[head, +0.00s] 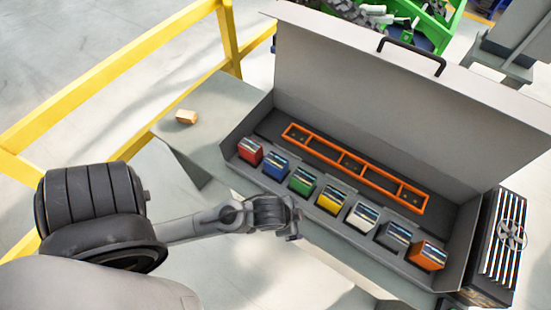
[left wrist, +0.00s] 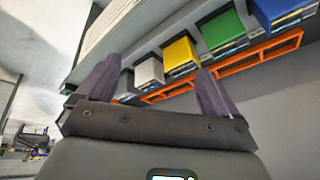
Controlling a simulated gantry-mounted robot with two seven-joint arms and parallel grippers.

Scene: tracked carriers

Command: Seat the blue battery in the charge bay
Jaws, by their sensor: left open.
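The blue battery (head: 276,164) stands in the front row of a grey open case, between the red battery (head: 250,150) and the green battery (head: 302,179). It also shows at the top right of the left wrist view (left wrist: 285,12). An orange frame (head: 352,162) with rectangular openings lies behind the row; I cannot tell whether it is the charge bay. My left gripper (head: 292,222) is at the case's front side, apart from the blue battery and to its lower right. In the left wrist view its fingers (left wrist: 158,68) are spread and empty. My right gripper is out of view.
Yellow, white, dark grey and orange batteries (head: 427,256) continue the row. The case's raised lid (head: 390,100) stands behind. A black unit with a fan (head: 500,245) is at the right. A small tan block (head: 186,117) lies on the grey table. A yellow railing (head: 110,70) runs at the left.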

